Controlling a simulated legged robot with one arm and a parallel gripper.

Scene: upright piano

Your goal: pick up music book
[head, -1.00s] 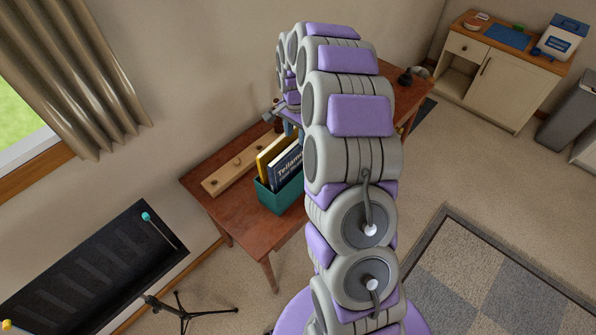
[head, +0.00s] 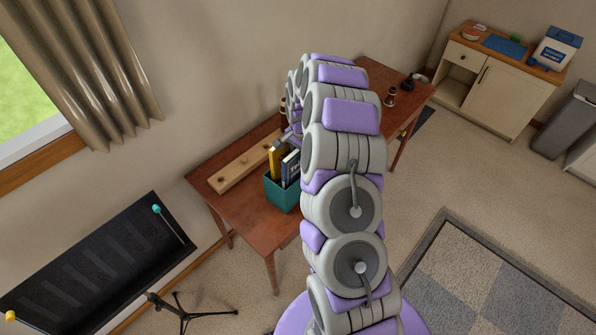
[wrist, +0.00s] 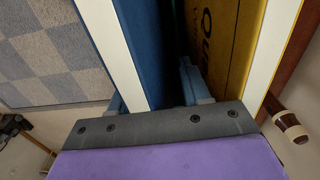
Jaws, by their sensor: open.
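A teal box (head: 283,196) on the brown table holds a yellow book (head: 276,162) and a dark blue book (head: 291,168), both upright. I cannot tell which one is the music book. In the wrist view the blue book (wrist: 120,45) runs up the middle, with its white page edge showing. The yellow book (wrist: 222,45) stands to its right. My gripper (wrist: 155,92) is open, with one blue-grey finger on each side of the blue book; the right finger is in the gap between the books. Contact is not clear. In the head view my arm hides most of the gripper.
A black music stand (head: 100,260) is at lower left. A cabinet (head: 500,85) stands at upper right. Open carpet lies right of the table.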

